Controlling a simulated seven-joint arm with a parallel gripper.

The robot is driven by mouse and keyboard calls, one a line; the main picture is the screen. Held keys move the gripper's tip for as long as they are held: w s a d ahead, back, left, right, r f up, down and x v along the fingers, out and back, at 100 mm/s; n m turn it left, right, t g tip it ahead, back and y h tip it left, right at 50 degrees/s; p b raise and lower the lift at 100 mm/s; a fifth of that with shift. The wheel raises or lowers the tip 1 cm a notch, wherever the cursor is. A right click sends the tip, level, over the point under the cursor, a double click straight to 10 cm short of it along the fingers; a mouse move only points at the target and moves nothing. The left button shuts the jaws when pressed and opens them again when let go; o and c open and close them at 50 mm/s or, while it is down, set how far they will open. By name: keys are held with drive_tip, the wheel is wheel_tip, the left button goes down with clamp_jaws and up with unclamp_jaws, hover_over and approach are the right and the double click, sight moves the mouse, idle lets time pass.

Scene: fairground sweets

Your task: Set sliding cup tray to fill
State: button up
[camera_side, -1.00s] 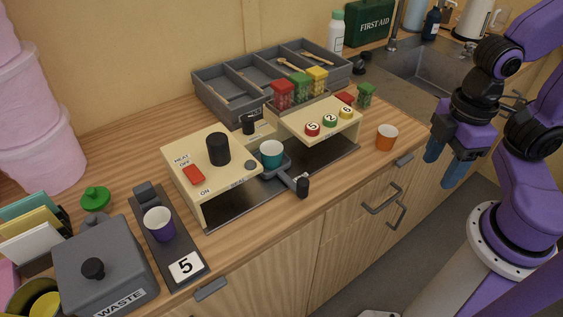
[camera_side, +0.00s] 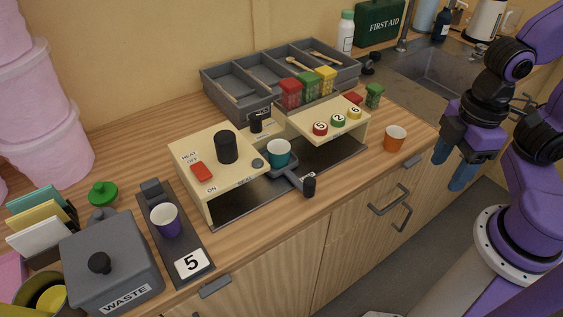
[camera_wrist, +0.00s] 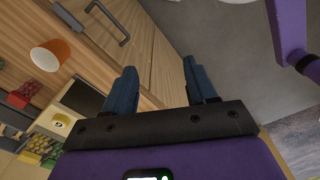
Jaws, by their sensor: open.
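The sliding cup tray (camera_side: 292,174) is a grey holder in the cream machine (camera_side: 215,165), in the side view. Its black handle (camera_side: 309,184) sticks out at the front. A teal cup (camera_side: 278,152) sits in it, in the gap between the machine's left block and its right block with numbered buttons. The tray's position label is too small to read. My gripper (camera_side: 451,168) is open and empty, right of the counter's front edge and well apart from the tray. In the wrist view its blue fingers (camera_wrist: 160,70) stand apart with nothing between them.
An orange cup (camera_side: 395,139) stands on the counter between the machine and my gripper. A purple cup (camera_side: 165,221) and a grey waste bin (camera_side: 110,262) are at left. Grey divided trays (camera_side: 237,112) stand behind. Cabinet handles (camera_side: 389,207) jut out below the counter.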

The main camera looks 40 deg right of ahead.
drive_tip(key=shift+c, duration=0.5)
drive_tip(key=m, duration=0.4)
approach(310, 180)
wheel_tip(310, 180, down, 11)
drive_tip(key=shift+a+r, duration=0.15)
idle(0.4)
